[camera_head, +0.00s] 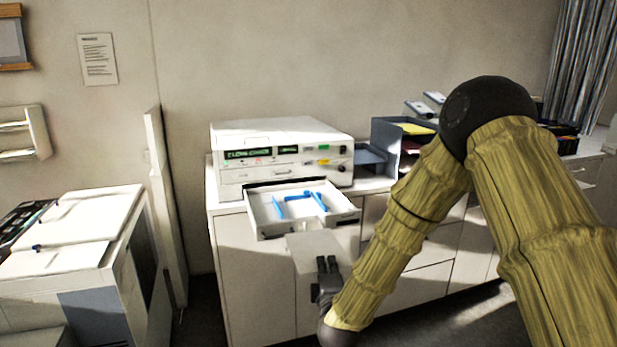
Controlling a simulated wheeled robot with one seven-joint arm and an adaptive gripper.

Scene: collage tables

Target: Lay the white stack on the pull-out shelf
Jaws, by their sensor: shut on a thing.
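The pull-out shelf (263,222) is a white tray with blue guides, extended from the front of the white machine (283,143). No paper shows on its floor. The white stack (312,246) is a flat, pale sheet-like thing just in front of and below the shelf's front edge in the picture. My gripper (327,265) is dark and shut on the near part of the stack. Whether the stack touches the shelf's front I cannot tell. The stack's lower outline blends with the pale cabinet behind.
The machine stands on a white cabinet (254,290). A blue-grey paper tray rack (388,134) stands to its right, behind my arm. A large white copier (75,235) is at the left, with a narrow upright panel (163,200) between. The space above the shelf is clear.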

